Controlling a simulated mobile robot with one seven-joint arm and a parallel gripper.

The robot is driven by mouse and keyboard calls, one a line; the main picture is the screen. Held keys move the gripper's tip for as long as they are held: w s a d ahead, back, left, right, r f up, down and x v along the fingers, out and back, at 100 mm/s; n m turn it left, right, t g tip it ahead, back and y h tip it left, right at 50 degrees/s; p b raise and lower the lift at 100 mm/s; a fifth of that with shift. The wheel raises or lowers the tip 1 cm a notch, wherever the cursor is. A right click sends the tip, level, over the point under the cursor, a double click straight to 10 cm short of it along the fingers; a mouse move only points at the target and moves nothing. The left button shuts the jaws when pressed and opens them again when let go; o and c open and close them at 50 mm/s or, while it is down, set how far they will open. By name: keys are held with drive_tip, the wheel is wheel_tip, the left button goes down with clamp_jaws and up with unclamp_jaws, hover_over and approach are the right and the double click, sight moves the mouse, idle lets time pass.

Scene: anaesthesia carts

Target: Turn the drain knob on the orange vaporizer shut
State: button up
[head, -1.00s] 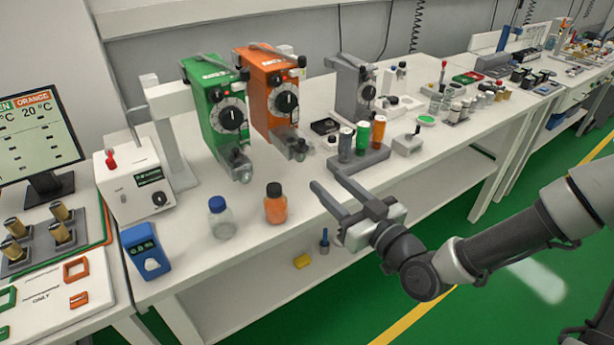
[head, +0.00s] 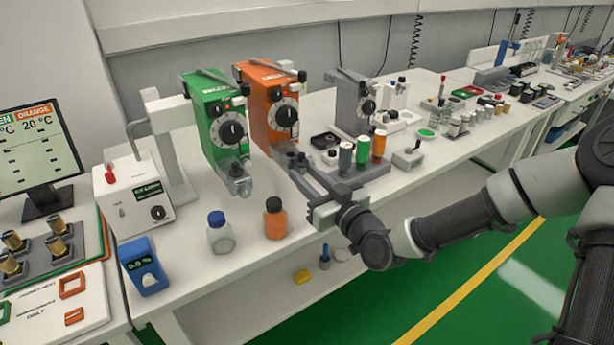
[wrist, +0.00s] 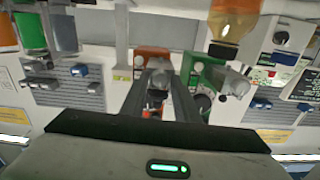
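The orange vaporizer (head: 259,110) stands on the white bench beside the green vaporizer (head: 211,118), with a black dial on its front. My gripper (head: 299,168) reaches in from the right, its fingertips just in front of the orange vaporizer's lower front. In the wrist view, my gripper (wrist: 158,82) is open, with a finger on either side of the grey drain knob (wrist: 156,76). I cannot tell whether the fingers touch it. In the head view, the fingers partly cover the drain area. The knob's turned position cannot be read.
A blue-capped bottle (head: 220,234) and an orange bottle (head: 275,220) stand at the bench's front, left of my gripper. A grey rack with several coloured bottles (head: 362,150) is close on the right. The grey vaporizer (head: 349,106) stands behind the rack.

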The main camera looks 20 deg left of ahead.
clamp_jaws()
drive_tip(key=shift+m, duration=0.7)
drive_tip(key=shift+o, duration=2.1)
unclamp_jaws()
drive_tip(key=p+v, duration=0.9)
drive_tip(key=v, duration=0.8)
drive_tip(key=shift+d, duration=0.2)
